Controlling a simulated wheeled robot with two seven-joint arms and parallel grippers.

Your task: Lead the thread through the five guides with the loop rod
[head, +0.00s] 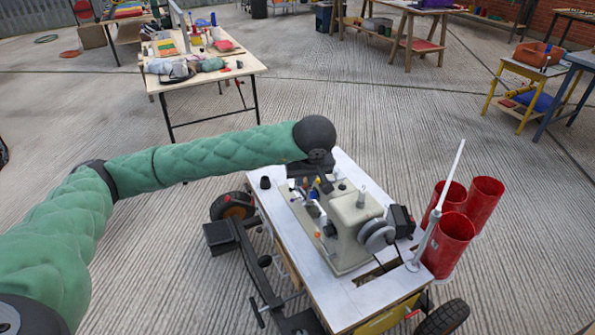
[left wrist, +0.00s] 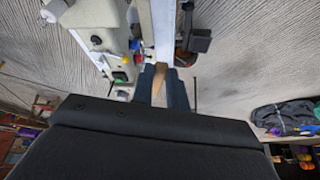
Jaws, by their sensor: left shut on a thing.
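A beige sewing machine (head: 357,218) stands on a white-topped cart (head: 350,297); it also shows in the left wrist view (left wrist: 108,38). Small coloured parts, some orange, blue and yellow, sit along its left end; I cannot tell each guide apart. My left gripper (head: 316,184) is over the far left end of the machine. In the left wrist view its dark fingers (left wrist: 163,90) are shut on a tan, wood-coloured piece (left wrist: 160,80), seemingly the handle of the loop rod. The rod's tip and the thread cannot be made out. My right gripper is not in view.
A pale upright pole (head: 437,203) stands at the cart's right edge beside several red cylinders (head: 454,236). A small black cylinder (head: 265,182) is on the cart's left corner. A cluttered table (head: 205,75) stands behind. The concrete floor between is clear.

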